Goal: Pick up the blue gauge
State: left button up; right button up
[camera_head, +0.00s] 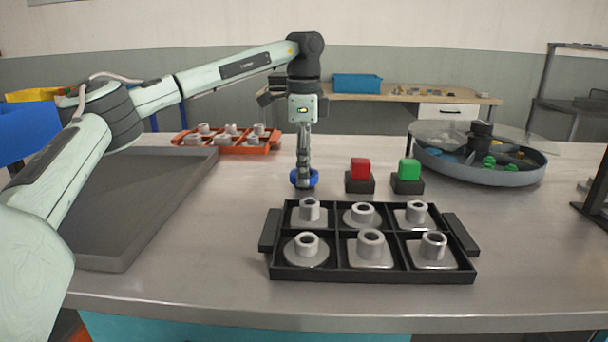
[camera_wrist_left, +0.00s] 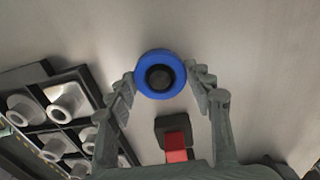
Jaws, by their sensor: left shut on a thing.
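The blue gauge (camera_head: 311,180) is a blue ring on the grey table, left of the red block. In the left wrist view it shows as a blue ring (camera_wrist_left: 143,86) with a dark round centre. My left gripper (camera_head: 304,178) comes down onto it from above. In the wrist view my left gripper's fingertips (camera_wrist_left: 161,78) press on the ring's two opposite sides, so it is shut on the gauge. The gauge appears at table height; I cannot tell whether it touches the table. My right gripper is in neither view.
A black tray (camera_head: 338,276) with several grey flanged parts lies in front. A red block (camera_head: 360,168) and a green block (camera_head: 409,169) sit on dark bases at right. A round tray (camera_head: 482,174) stands behind right. An orange rack (camera_head: 262,149) and grey tray (camera_head: 130,225) lie left.

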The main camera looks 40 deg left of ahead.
pick_arm(q)
jog(key=shift+r, duration=0.1)
jog(key=shift+r, duration=0.45)
jog(key=r, duration=0.3)
jog(key=shift+s+r+b, duration=0.15)
jog(key=shift+s+b, duration=0.05)
jog(key=shift+b, duration=0.15)
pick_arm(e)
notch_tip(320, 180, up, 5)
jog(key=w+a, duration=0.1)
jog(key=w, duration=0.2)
pick_arm(q)
jog(key=s+a+r, duration=0.1)
jog(key=s+r, duration=0.5)
jog(key=s, duration=0.5)
jog(key=shift+a+r+p, duration=0.35)
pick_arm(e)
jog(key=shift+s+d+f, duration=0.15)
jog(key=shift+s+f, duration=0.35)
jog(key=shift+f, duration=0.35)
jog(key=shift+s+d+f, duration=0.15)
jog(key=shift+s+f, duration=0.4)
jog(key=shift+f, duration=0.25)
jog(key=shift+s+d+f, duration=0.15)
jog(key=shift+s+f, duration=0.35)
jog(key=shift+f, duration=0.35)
pick_arm(q)
jog(key=shift+s, duration=0.1)
